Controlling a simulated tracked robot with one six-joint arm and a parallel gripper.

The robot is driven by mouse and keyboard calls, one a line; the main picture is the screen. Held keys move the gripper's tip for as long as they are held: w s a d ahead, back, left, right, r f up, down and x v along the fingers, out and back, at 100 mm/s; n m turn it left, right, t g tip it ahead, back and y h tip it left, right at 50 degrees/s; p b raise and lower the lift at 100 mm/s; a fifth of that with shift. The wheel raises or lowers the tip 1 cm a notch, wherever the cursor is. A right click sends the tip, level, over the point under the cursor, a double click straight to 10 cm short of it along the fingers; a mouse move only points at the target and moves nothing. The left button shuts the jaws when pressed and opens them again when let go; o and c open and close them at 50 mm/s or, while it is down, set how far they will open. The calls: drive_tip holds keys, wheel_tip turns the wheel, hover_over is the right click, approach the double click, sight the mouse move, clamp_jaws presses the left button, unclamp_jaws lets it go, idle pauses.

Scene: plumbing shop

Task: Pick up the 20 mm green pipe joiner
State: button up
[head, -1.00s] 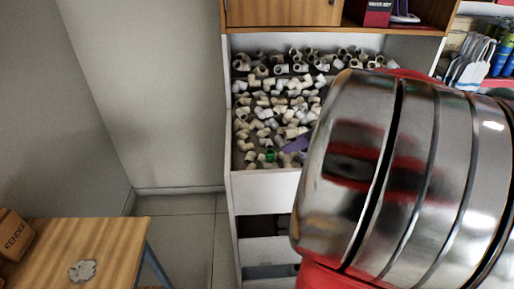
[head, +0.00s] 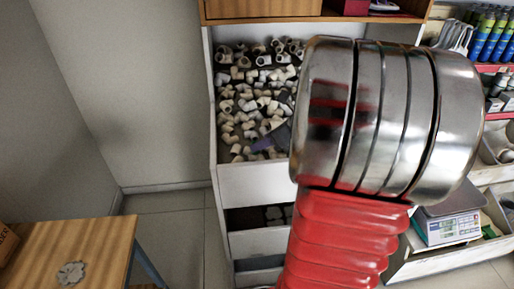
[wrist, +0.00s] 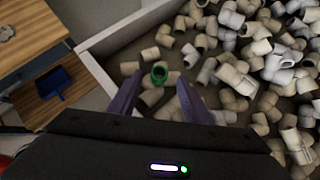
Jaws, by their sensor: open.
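The green pipe joiner (wrist: 159,73) lies in the bin of pipe fittings, near its corner, in the wrist view. It looks like a short green ring with its opening partly facing me. My gripper (wrist: 158,82) is open, with one purple finger on each side of the joiner in the picture. The joiner appears just beyond the fingertips; I cannot tell the height gap. No contact shows. In the head view a purple finger (head: 264,143) shows over the front of the bin, and I cannot make out the joiner there.
Several white and beige fittings (wrist: 285,60) crowd the bin, mostly right of the joiner. The bin's pale wall (wrist: 97,80) runs close left of my gripper. A wooden table (head: 75,250) stands at lower left. A scale (head: 447,225) stands at right.

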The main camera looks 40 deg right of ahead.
drive_tip(key=shift+x, duration=2.65)
drive_tip(key=shift+a, duration=0.1)
drive_tip(key=shift+c, duration=0.2)
drive_tip(key=c, duration=1.1)
